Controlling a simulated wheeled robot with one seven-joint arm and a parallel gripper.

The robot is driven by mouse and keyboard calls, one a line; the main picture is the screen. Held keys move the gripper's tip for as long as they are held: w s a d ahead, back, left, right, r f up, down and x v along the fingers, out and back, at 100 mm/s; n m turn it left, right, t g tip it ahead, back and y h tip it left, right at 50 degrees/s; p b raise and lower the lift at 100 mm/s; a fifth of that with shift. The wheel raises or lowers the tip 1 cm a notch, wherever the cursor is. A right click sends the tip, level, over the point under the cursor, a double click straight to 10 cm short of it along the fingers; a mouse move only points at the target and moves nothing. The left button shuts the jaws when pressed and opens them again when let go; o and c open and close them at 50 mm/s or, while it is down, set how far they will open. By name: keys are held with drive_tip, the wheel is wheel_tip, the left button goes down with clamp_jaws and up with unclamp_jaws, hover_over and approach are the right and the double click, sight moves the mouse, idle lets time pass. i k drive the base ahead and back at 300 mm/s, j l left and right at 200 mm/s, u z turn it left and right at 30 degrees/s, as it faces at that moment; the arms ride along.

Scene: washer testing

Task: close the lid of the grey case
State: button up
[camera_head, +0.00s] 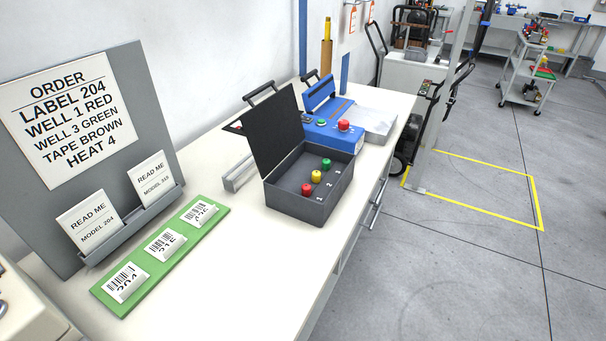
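The grey case (297,209) stands on the white workbench, right of the green label board. Its dark lid (268,133) is open and stands up at the back left, with a handle at its top edge. Inside the case, a red peg (306,189), a yellow peg (316,176) and a green peg (326,163) stand in a row, with small numbers beside them. My gripper is not in view.
A blue machine (332,131) with a red button stands close behind the case. A green board (160,262) with labels lies in front, by a grey order stand (155,105). The white workbench (262,270) is bare right of the board.

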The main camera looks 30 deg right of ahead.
sight(273, 128)
drive_tip(key=i+l+u, duration=0.4)
drive_tip(key=i+l, duration=0.15)
drive_tip(key=l, duration=0.15)
drive_tip(key=i+l+u, duration=0.2)
drive_tip(key=l, duration=0.2)
drive_tip(key=i+l+u, duration=0.25)
drive_tip(key=i+l, duration=0.05)
drive_tip(key=l, duration=0.1)
